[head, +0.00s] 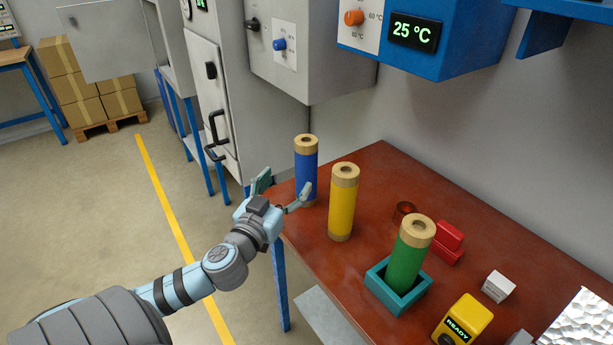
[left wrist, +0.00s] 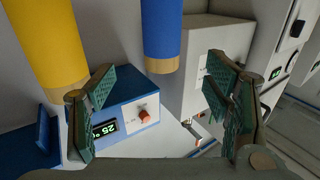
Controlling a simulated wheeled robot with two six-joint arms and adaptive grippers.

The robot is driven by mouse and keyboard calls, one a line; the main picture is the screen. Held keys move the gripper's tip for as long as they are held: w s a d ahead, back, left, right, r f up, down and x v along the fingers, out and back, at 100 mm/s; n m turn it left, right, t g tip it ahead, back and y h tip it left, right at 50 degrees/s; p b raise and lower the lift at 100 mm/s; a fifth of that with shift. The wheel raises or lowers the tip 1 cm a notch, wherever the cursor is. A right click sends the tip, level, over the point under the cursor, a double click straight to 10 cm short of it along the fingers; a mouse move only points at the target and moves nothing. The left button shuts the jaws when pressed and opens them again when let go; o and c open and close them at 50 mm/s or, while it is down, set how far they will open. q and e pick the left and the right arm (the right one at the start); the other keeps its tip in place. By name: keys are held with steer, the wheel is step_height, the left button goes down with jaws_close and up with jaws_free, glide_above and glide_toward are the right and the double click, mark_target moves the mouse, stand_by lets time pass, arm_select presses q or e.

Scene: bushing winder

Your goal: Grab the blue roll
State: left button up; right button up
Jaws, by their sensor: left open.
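The blue roll (head: 306,172) stands upright at the far left corner of the red-brown table (head: 470,310), with tan ends. My left gripper (head: 284,188) is open and empty just left of and in front of it. One finger overlaps the roll's lower part in the head view; I cannot tell whether it touches. In the left wrist view, which appears upside down, the blue roll (left wrist: 162,28) shows at the top, between and beyond the open fingers of the left gripper (left wrist: 163,100). My right gripper is not in view.
A yellow roll (head: 342,207) stands close to the right of the blue one. A green roll (head: 408,255) stands in a teal holder (head: 398,300). A red block (head: 447,240), a white block (head: 498,286) and a yellow READY box (head: 463,322) lie further right. Wall cabinets hang above.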

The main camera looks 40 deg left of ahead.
mark_target(302, 162)
arm_select(q)
steer(key=p+x, duration=0.1)
steer(key=x, duration=1)
steer(key=shift+w+a+f, duration=0.15)
steer(key=shift+w+a, duration=0.1)
steer(key=shift+w, duration=0.1)
steer(key=shift+w+f, duration=0.1)
steer(key=shift+w, duration=0.35)
jaws_close()
